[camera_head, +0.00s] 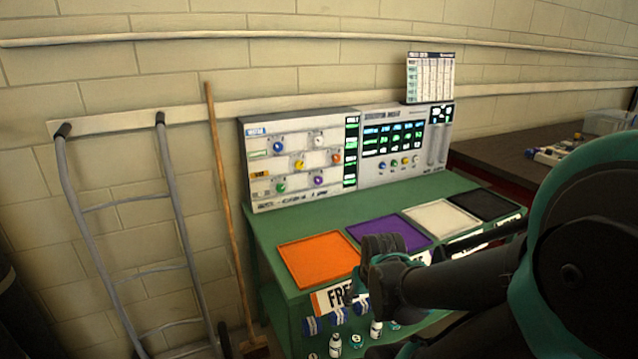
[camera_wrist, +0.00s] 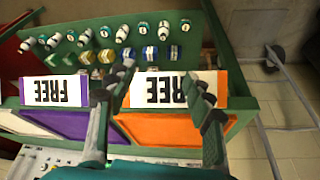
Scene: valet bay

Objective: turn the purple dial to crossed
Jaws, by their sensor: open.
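The purple dial (camera_head: 318,180) is on the lower right of the white left-hand panel (camera_head: 262,205) on the back of the green bench. It is small, and its pointer setting cannot be read. My gripper (camera_head: 368,268) is over the front of the bench near the orange and purple trays, well apart from the dial. In the wrist view my gripper (camera_wrist: 163,88) is open, with its two fingers apart and nothing between them. The purple dial cannot be made out in the wrist view.
Other coloured dials surround the purple one, including an orange dial (camera_head: 336,158) and a green dial (camera_head: 280,187). An orange tray (camera_head: 317,258), purple tray (camera_head: 398,230) and white tray (camera_head: 440,215) lie on the bench (camera_head: 262,233). A broom (camera_head: 222,170) and hand truck (camera_head: 122,208) stand left.

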